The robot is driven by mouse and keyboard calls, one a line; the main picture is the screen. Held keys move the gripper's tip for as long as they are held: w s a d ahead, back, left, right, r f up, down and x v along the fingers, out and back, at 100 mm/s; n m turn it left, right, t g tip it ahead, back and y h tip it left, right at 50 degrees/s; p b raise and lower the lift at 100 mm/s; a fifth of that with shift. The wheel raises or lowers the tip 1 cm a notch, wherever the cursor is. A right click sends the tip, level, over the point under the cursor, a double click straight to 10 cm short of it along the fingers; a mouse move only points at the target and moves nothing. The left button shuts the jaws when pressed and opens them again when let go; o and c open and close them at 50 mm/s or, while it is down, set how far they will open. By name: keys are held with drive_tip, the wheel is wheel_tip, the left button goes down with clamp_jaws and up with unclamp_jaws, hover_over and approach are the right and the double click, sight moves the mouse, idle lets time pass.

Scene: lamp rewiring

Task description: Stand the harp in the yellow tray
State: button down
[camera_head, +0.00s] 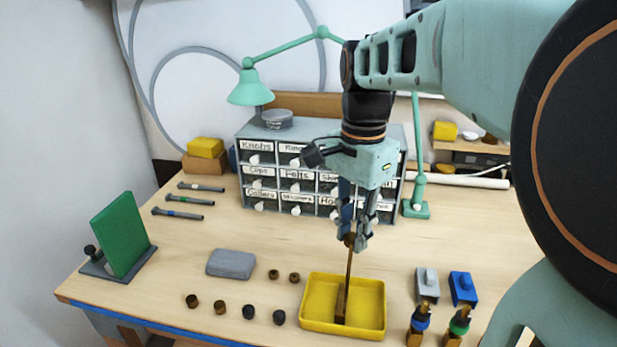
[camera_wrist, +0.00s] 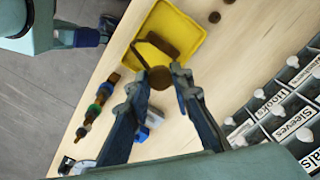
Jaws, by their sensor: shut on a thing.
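The harp (camera_head: 348,275) is a thin brown brass-like piece with a round knob at its top and a wider block at its lower end. My gripper (camera_head: 352,241) is shut on its top end and holds it nearly upright, slightly tilted in the head view. Its lower end appears inside the outline of the yellow tray (camera_head: 375,327); I cannot tell for sure whether it touches the floor. In the wrist view, the harp's knob (camera_wrist: 159,78) is between my fingertips, with the dark lower part over the yellow tray (camera_wrist: 186,19). The tray holds nothing else visible.
Several small brown and black knobs (camera_head: 220,307) lie left of the tray, with a grey block (camera_head: 231,264) behind them. Grey and blue blocks (camera_head: 463,288) and upright tools (camera_head: 418,325) stand close on the right. A labelled drawer cabinet (camera_head: 265,182) stands behind, beside a green lamp (camera_head: 416,209).

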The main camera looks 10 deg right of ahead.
drive_tip(key=shift+f, duration=0.2)
drive_tip(key=c, duration=1.7)
unclamp_jaws()
wheel_tip(320, 180, up, 12)
drive_tip(key=shift+w+d+r+p, duration=0.15)
drive_tip(key=shift+r+p, duration=0.1)
drive_tip(key=shift+p, duration=0.45)
drive_tip(key=shift+w+f, duration=0.1)
